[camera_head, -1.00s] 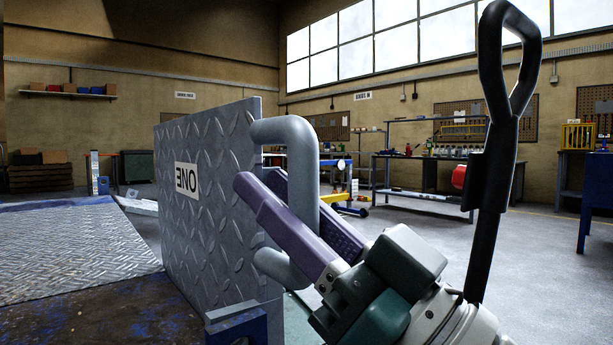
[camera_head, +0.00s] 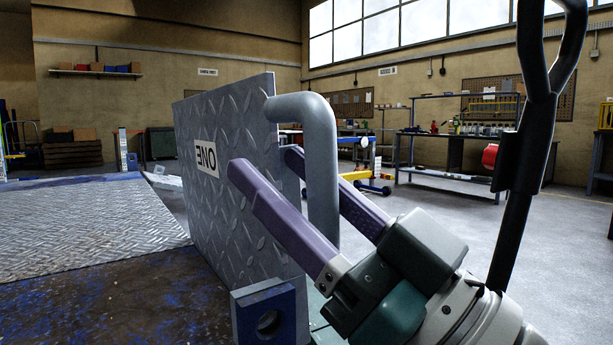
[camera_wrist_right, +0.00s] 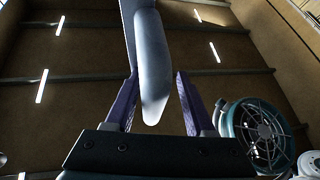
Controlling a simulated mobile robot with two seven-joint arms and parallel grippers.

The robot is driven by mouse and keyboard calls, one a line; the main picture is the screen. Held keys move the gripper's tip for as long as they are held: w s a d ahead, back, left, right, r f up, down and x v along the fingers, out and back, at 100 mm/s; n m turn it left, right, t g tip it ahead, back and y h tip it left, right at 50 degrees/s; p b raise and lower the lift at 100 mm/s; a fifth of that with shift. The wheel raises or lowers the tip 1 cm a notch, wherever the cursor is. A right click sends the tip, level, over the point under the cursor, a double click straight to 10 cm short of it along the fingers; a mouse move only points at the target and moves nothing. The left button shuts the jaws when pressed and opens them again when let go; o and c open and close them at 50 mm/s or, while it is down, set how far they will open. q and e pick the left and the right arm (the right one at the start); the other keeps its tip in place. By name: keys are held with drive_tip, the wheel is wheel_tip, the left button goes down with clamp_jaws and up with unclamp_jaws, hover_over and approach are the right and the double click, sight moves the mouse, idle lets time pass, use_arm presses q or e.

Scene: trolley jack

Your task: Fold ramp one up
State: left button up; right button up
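Ramp one is a grey tread-plate panel (camera_head: 225,215) standing steeply tilted, with a white "ONE" label that reads mirrored (camera_head: 206,157). A thick grey tube handle (camera_head: 319,150) sticks out from its right edge. My right gripper (camera_head: 262,160) has its purple fingers spread on either side of the handle. In the right wrist view, the handle (camera_wrist_right: 153,60) hangs between the fingers (camera_wrist_right: 158,80), with gaps visible on both sides. The near finger hides the handle's lower part in the head view. My left gripper is out of view.
A blue bracket with a hole (camera_head: 266,314) stands by the panel's foot. A flat tread-plate deck (camera_head: 80,225) lies to the left. A black looped lever (camera_head: 515,180) rises at the right. Workbenches (camera_head: 455,168) stand farther back beyond open floor.

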drive_tip(key=shift+d, duration=0.15)
drive_tip(key=shift+d+f, duration=0.15)
drive_tip(key=shift+f, duration=0.05)
drive_tip(key=v, duration=0.9)
drive_tip(key=shift+s+d+p, duration=0.1)
drive_tip(key=shift+s+p, duration=0.1)
drive_tip(key=shift+p, duration=0.2)
